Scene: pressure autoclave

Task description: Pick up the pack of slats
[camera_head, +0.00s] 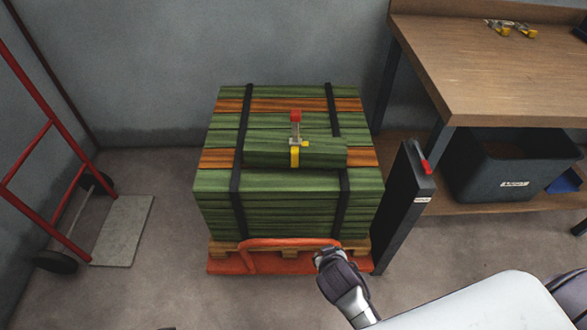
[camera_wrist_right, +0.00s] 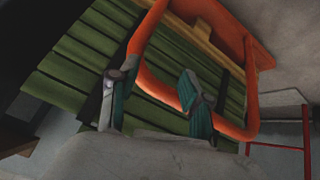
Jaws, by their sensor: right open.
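A small pack of green slats (camera_head: 270,153) lies on top of a large strapped stack of green and orange-brown slats (camera_head: 290,185). A clamp with a red tip and yellow parts (camera_head: 295,142) stands at the pack's middle. My right gripper (camera_head: 328,256) is low in front of the stack, near the orange tube handle (camera_head: 285,243), below and apart from the small pack. In the right wrist view my right gripper (camera_wrist_right: 152,88) is open, with the orange handle (camera_wrist_right: 150,75) close by its fingers and the green stack (camera_wrist_right: 75,65) beyond. The left gripper is out of view.
The stack stands on a wooden pallet (camera_head: 225,246) over an orange base (camera_head: 228,266). A dark upright panel (camera_head: 403,205) stands close right. A workbench (camera_head: 480,75) with a dark bin (camera_head: 510,165) is farther right. A red hand truck (camera_head: 48,130) is left, with bare floor between.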

